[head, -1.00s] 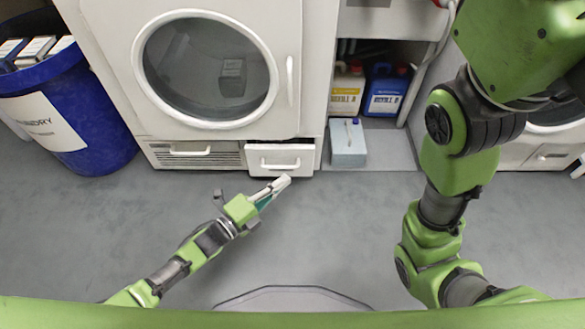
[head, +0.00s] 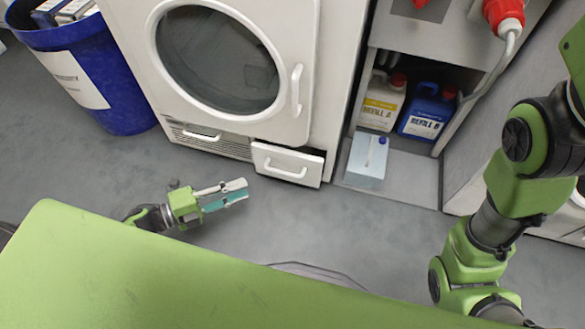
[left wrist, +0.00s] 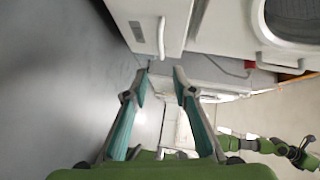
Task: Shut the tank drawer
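The tank drawer (head: 275,160) is the white front with a bar handle at the foot of the white machine, right of a grille. It stands out a little from the machine's base. In the left wrist view the drawer (left wrist: 140,25) and its handle are at the top, beyond my fingertips. My left gripper (head: 240,190) is low over the floor, left of and in front of the drawer, apart from it. In the left wrist view its two fingers (left wrist: 161,80) are apart with nothing between them. Only links of my right arm show in the head view; its gripper is out of frame.
The machine's round door (head: 218,60) is shut. A blue laundry bin (head: 115,112) stands to the left. Right of the drawer are a pale blue box (head: 367,160), a yellow-labelled container (head: 381,103) and a blue container (head: 427,112). The grey floor before the drawer is clear.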

